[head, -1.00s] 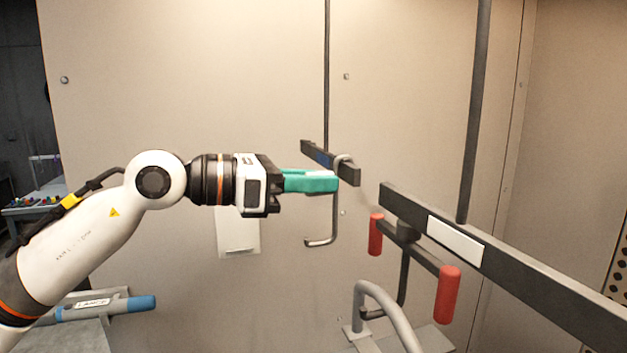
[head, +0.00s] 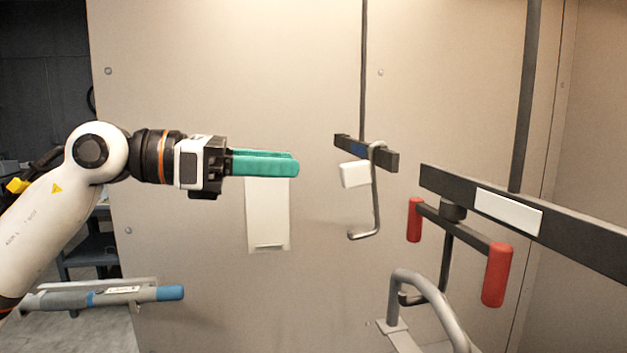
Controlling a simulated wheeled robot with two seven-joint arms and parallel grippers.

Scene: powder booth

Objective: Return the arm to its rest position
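My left gripper (head: 296,164) has two teal fingers and points right, level, in front of the booth wall. Its fingers show nearly edge-on, one behind the other, apart and with nothing between them. A small white block (head: 355,174) hangs at the grey hook (head: 376,205), below the short dark bar (head: 350,147). The gripper tips are left of the block and clear of it. My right gripper is out of view.
A dark rail (head: 585,238) with a white label and a crossbar with red grips (head: 497,275) stand at right. A bent grey tube (head: 430,290) rises below. A blue-tipped lance (head: 130,294) lies lower left. Free space surrounds the fingers.

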